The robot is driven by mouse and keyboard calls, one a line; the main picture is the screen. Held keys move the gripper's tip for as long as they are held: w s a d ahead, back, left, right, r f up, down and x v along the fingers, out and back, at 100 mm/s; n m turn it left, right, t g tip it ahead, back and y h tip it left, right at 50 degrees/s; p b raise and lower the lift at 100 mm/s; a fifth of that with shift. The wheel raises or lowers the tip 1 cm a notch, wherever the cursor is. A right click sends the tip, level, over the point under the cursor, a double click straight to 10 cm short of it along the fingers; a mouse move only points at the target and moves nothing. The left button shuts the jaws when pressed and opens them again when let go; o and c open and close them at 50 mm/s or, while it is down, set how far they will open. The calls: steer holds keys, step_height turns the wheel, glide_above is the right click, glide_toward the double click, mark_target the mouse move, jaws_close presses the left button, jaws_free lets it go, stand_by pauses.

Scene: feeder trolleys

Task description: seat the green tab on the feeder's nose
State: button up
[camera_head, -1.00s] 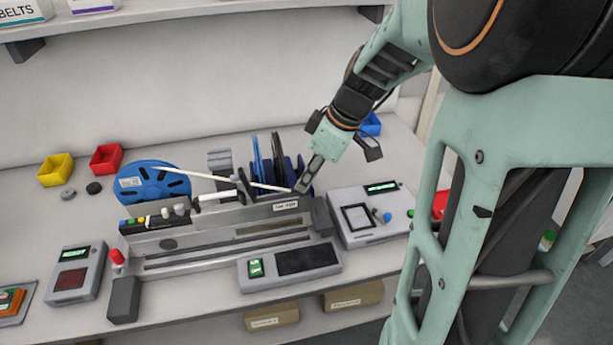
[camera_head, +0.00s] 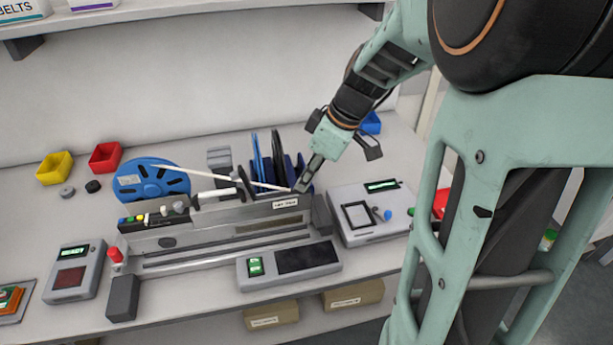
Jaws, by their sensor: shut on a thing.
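The feeder (camera_head: 225,219) is a long grey unit lying in a grey rail fixture, with a white label near its right end. A blue reel (camera_head: 172,193) stands behind its left part. A thin white strip (camera_head: 215,178) runs from above the reel down to my gripper (camera_head: 300,186). My gripper is above the feeder's right end, its fingers shut at the strip's end.
A grey device (camera_head: 366,230) with a green display stands close to the right. A small device (camera_head: 74,281) reading READY is at front left. Yellow (camera_head: 55,178) and red (camera_head: 105,164) bins stand at the back left. Blue racks stand behind my gripper.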

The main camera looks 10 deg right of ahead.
steer(key=shift+f+b, duration=0.3)
steer(key=o, duration=0.9)
steer(key=shift+r, duration=0.1)
